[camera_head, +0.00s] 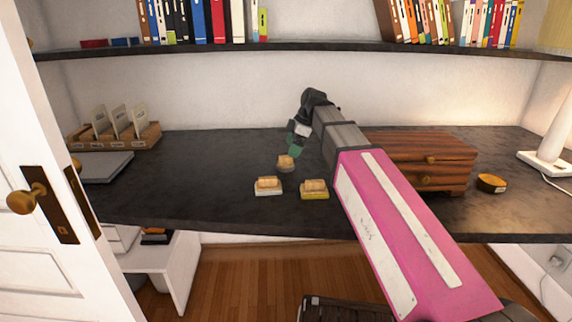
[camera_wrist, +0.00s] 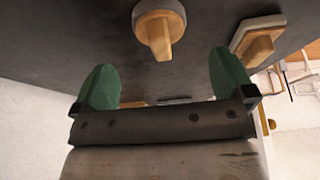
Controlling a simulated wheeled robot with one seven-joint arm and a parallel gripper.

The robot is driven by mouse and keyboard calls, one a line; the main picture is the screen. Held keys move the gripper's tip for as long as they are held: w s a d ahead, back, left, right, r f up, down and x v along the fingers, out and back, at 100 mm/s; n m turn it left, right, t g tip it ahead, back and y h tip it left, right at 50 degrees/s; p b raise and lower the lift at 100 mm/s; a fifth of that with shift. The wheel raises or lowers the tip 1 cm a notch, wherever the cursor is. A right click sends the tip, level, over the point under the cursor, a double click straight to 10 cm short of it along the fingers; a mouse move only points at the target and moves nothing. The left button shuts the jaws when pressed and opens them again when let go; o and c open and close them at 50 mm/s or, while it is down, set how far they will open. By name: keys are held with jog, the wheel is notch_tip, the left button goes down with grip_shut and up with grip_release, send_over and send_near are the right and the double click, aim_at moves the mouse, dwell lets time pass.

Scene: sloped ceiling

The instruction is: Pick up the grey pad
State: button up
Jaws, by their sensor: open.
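The grey pad (camera_head: 286,167) sits on the dark desk, with a rounded grey base and a wooden grip on top. It lies behind two similar pads. In the wrist view the grey pad (camera_wrist: 158,30) is near the top edge, its wooden grip pointing toward the space between my fingers. My gripper (camera_head: 296,146) is above the desk, just beyond the grey pad and close to it in the head view. In the wrist view its green fingers (camera_wrist: 165,80) are spread apart, with nothing held between them.
A white-based pad (camera_head: 268,187) and a yellow-based pad (camera_head: 314,190) stand near the desk's front edge. A wooden drawer box (camera_head: 420,160) is right of my arm. A file holder (camera_head: 118,135) is at left. A bookshelf (camera_head: 300,48) hangs above. The left desk is mostly clear.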

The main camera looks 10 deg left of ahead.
aim_at(284, 164)
jog(key=shift+a+x, duration=0.15)
jog(key=shift+x, duration=1.6)
jog(key=shift+a+x, duration=0.2)
jog(key=shift+x, duration=1.6)
jog(key=shift+s+r, duration=0.1)
jog(key=shift+r, duration=0.05)
jog(key=c, duration=1)
